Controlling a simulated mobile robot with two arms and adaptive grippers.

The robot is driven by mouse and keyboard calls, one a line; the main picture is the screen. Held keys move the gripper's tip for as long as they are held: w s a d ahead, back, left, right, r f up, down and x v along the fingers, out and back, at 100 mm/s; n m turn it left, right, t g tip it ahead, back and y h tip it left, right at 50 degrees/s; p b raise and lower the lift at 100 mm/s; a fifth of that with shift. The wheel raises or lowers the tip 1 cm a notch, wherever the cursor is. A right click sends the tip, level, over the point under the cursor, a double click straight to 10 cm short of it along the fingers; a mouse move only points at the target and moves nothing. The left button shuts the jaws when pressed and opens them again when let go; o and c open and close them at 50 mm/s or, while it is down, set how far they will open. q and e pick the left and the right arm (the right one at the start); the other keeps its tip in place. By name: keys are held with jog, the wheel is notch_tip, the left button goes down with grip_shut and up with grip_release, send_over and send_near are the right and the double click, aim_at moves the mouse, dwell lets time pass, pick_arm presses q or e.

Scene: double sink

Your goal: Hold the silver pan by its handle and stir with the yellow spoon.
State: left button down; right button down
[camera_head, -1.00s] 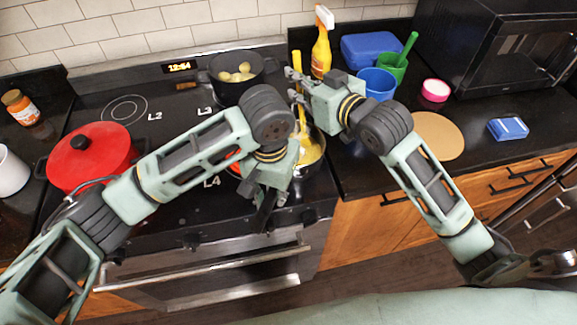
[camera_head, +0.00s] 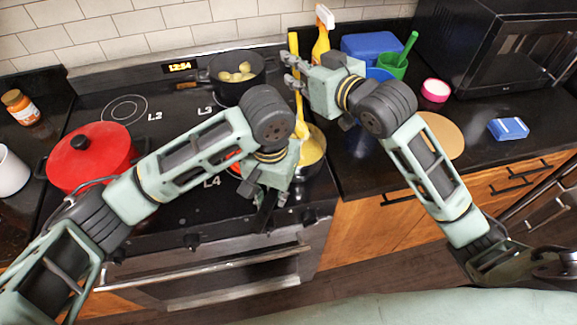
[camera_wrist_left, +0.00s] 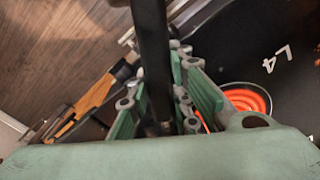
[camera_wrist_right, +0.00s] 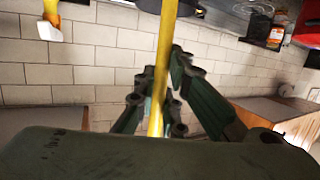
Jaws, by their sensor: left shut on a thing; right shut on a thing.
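The silver pan (camera_head: 321,166) stands on the front right of the stove, mostly behind my left gripper, with yellow food (camera_head: 313,146) inside. My left gripper (camera_head: 266,204) is shut on the pan's dark handle; the handle also shows between its fingers in the left wrist view (camera_wrist_left: 152,45). My right gripper (camera_head: 294,73) is shut on the yellow spoon (camera_head: 293,44), which stands nearly upright over the pan. The spoon's shaft runs between the fingers in the right wrist view (camera_wrist_right: 166,55). The spoon's lower end is hard to tell from the yellow food.
A black pot (camera_head: 224,89) with potatoes is behind the pan, and a red lidded pot (camera_head: 92,165) is at left. A spray bottle (camera_head: 321,45), blue box (camera_head: 366,46) and green cup (camera_head: 392,66) crowd the back right. An orange-glowing burner (camera_wrist_left: 248,98) shows near the handle.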

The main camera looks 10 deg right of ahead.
aim_at(295, 39)
jog(key=shift+r, duration=3.4)
pick_arm(q)
jog(key=c, duration=1.5)
grip_release()
jog(key=shift+r, duration=0.1)
notch_tip(295, 39, up, 12)
jog(key=shift+f, duration=0.15)
jog(key=shift+s, duration=0.1)
pick_arm(e)
jog(key=shift+f, duration=0.1)
